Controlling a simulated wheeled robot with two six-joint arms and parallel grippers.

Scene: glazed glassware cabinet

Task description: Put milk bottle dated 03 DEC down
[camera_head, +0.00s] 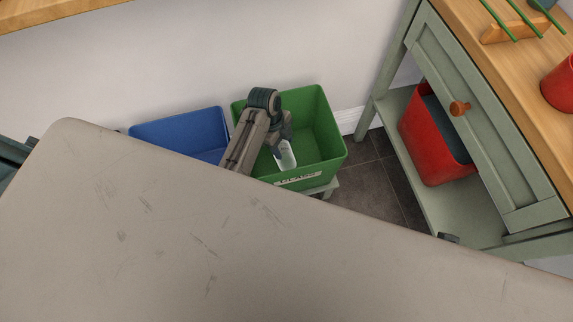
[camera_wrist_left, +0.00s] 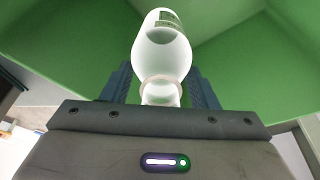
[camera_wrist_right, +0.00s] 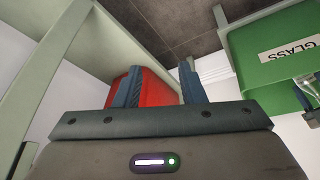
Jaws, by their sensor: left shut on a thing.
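The milk bottle (camera_head: 286,156) is whitish and clear, with a green label patch seen in the left wrist view (camera_wrist_left: 163,50). No date can be read on it. My left gripper (camera_head: 281,138) is shut on its neck, with a finger on either side in the left wrist view (camera_wrist_left: 160,88). The bottle hangs base down within the green bin (camera_head: 326,135), whose walls surround it. I cannot tell whether its base touches the bin floor. My right gripper (camera_wrist_right: 160,78) is open and empty.
The green bin's label reads GLASS in the right wrist view (camera_wrist_right: 291,53). A blue bin (camera_head: 187,133) stands left of it. A green-grey wooden cabinet (camera_head: 500,130) with a red bin (camera_head: 432,140) on its lower shelf stands at right. Dark floor tiles (camera_head: 372,190) lie between.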

